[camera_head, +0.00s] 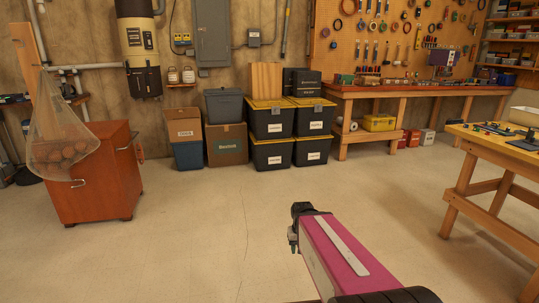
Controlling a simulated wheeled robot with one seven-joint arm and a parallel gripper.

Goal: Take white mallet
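I cannot make out a white mallet for certain in the head view. A pale, rounded object (525,116) lies on the yellow-topped table (470,133) at the right edge, partly cut off by the frame; I cannot tell what it is. My pink arm reaches up from the bottom right. The dark end of my arm, with what looks like my gripper (293,240), is over the open floor, well away from the tables. Its fingers are too small and dark to show whether they are open or shut.
A red-brown cabinet (95,185) with a net bag (62,130) stands left. Black bins with yellow lids (270,104) and cardboard boxes (227,145) line the back wall. A workbench (410,91) stands below the tool pegboard (350,45). The middle floor is clear.

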